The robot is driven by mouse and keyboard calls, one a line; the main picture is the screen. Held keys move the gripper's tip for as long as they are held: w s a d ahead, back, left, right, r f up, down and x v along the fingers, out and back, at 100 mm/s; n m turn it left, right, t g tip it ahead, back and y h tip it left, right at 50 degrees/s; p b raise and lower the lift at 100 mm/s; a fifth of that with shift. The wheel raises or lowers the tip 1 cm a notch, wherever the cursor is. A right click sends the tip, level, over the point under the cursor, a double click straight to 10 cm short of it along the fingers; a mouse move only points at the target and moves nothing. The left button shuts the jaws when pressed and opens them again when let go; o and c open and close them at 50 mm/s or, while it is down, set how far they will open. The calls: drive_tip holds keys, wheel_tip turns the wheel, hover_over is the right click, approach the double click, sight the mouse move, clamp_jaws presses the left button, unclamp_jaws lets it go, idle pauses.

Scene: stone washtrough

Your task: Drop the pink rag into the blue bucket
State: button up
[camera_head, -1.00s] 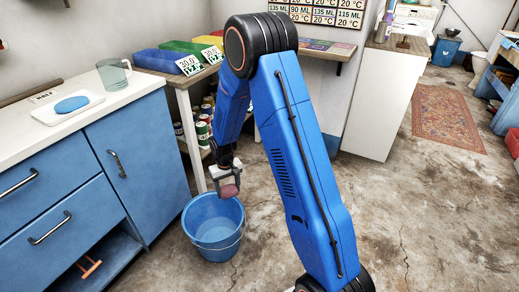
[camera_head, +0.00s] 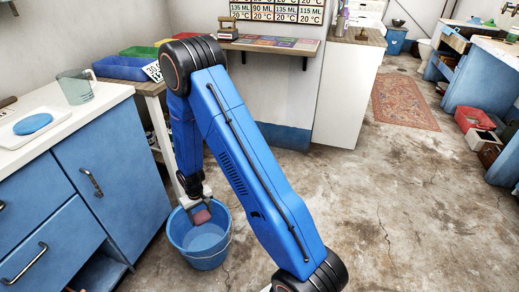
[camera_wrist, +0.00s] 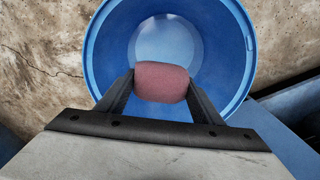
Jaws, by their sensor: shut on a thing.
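The pink rag (camera_wrist: 162,82) is a small rounded bundle held between the two fingers of my gripper (camera_wrist: 160,90) in the wrist view. It also shows in the head view (camera_head: 202,216). My gripper (camera_head: 198,208) is shut on it, over the blue bucket (camera_head: 206,262). The bucket stands upright on the floor. In the wrist view the bucket's open mouth and rim (camera_wrist: 92,50) surround the rag, and the pale bottom shows beyond it. I cannot tell exactly how far the rag is below or above the rim.
A table (camera_head: 157,88) with coloured trays stands behind. The floor to the right is open, with a patterned rug (camera_head: 404,101) farther off.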

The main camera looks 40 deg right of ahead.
sight(201, 213)
drive_tip(key=shift+f, duration=0.5)
drive_tip(key=o, duration=1.3)
drive_tip(key=shift+c, duration=0.2)
drive_tip(key=shift+r, duration=0.1)
wheel_tip(201, 213, up, 17)
drive_tip(key=shift+r, duration=0.15)
